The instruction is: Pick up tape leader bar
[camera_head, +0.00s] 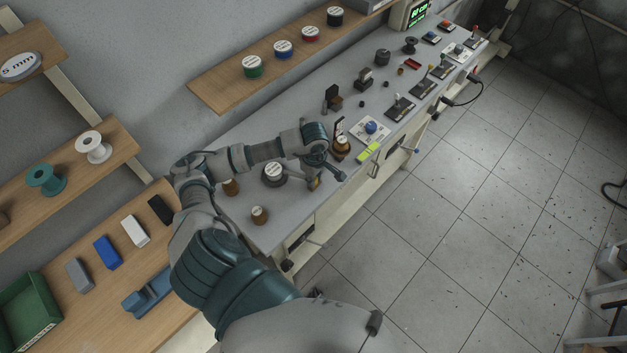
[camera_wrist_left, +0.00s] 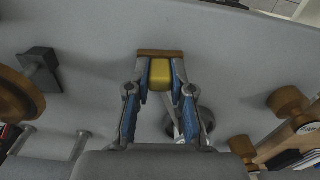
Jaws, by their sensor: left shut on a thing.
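My left gripper (camera_head: 322,178) is over the near part of the grey bench, just in front of the round grey weight-like disc (camera_head: 274,174). In the left wrist view the two blue-padded fingers of the gripper (camera_wrist_left: 160,85) are shut on a small yellow block with a brown strip along its far edge, which looks like the tape leader bar (camera_wrist_left: 160,74). In the head view a small part of the bar (camera_head: 315,184) shows below the gripper. I cannot tell whether it touches the bench top. My right gripper is not in view.
Brown spools (camera_head: 259,214) stand near the bench's near end. A brass-brown knob (camera_head: 341,146) and a blue-button plate (camera_head: 370,129) are close beyond the gripper. A wooden shelf (camera_head: 215,85) with coloured spools runs along the wall.

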